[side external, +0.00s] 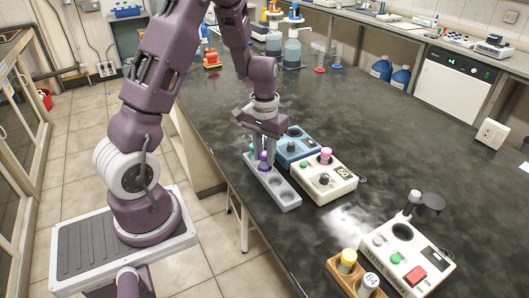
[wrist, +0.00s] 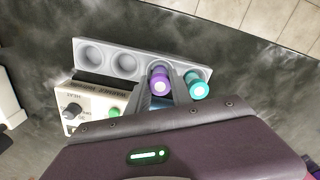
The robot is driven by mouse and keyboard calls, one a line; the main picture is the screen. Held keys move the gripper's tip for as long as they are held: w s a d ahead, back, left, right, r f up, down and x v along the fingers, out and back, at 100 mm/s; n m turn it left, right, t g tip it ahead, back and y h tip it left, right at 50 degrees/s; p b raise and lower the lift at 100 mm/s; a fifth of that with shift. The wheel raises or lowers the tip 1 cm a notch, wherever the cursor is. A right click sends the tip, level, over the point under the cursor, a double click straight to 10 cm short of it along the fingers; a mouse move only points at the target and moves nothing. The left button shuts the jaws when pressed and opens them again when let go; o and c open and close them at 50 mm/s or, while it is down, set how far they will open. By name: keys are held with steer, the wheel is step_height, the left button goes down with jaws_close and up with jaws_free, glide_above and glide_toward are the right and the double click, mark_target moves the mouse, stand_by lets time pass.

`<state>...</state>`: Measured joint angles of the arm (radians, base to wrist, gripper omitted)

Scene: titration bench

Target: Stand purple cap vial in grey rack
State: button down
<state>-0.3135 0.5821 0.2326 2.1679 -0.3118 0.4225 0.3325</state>
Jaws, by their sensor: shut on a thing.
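The grey rack (side external: 284,197) lies near the bench's left edge, and its row of round holes shows in the wrist view (wrist: 107,53). The purple cap vial (wrist: 160,79) is upright at the rack hole beside the teal cap vial (wrist: 197,86); it also shows in the side view (side external: 263,161). My gripper (side external: 264,146) points down over the rack, with its fingers shut on the purple cap vial. The vial's lower end is hidden, so I cannot tell whether it rests on the hole's bottom. The teal cap vial stands in the end hole.
A cream device (side external: 335,185) marked 60, with a pink cap vial (side external: 325,156), stands right beside the rack. A blue device (side external: 294,147) is behind it. Another cream device (side external: 400,260) and a wooden block (side external: 340,277) with vials are at the front. Two rack holes are empty.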

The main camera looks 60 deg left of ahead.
steer(key=shift+f, duration=0.6)
stand_by(0.3)
steer(key=c, duration=0.7)
jaws_free()
steer(key=shift+o, duration=0.2)
steer(key=shift+r, duration=3)
